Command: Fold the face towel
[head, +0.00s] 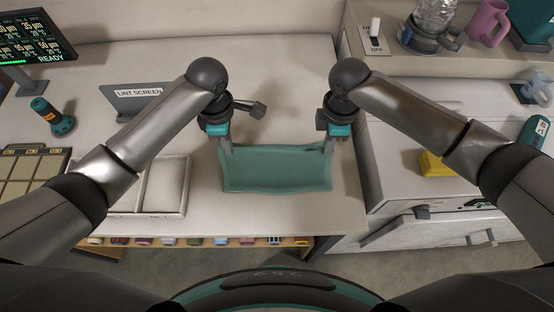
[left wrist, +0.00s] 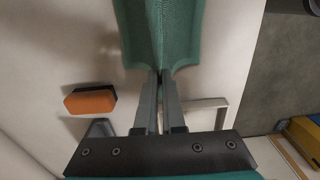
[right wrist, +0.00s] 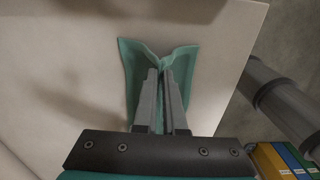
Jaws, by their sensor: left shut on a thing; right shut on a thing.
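The green face towel (head: 277,172) is spread as a wide rectangle over the pale worktop in the head view, between my two grippers. My left gripper (head: 228,150) is shut on its far left corner. My right gripper (head: 328,150) is shut on its far right corner. In the left wrist view the towel (left wrist: 160,30) is pinched into a crease at the fingertips (left wrist: 160,78). In the right wrist view the towel (right wrist: 133,75) is gathered at the fingertips (right wrist: 163,70). I cannot tell how far the held edge is above the worktop.
A white divided tray (head: 165,185) stands left of the towel. An orange block (left wrist: 90,100) lies on the worktop near my left gripper. The lint screen sign (head: 140,92) stands behind left. A yellow block (head: 432,163) is on the right-hand machine top. The worktop's front edge (head: 270,235) is close below the towel.

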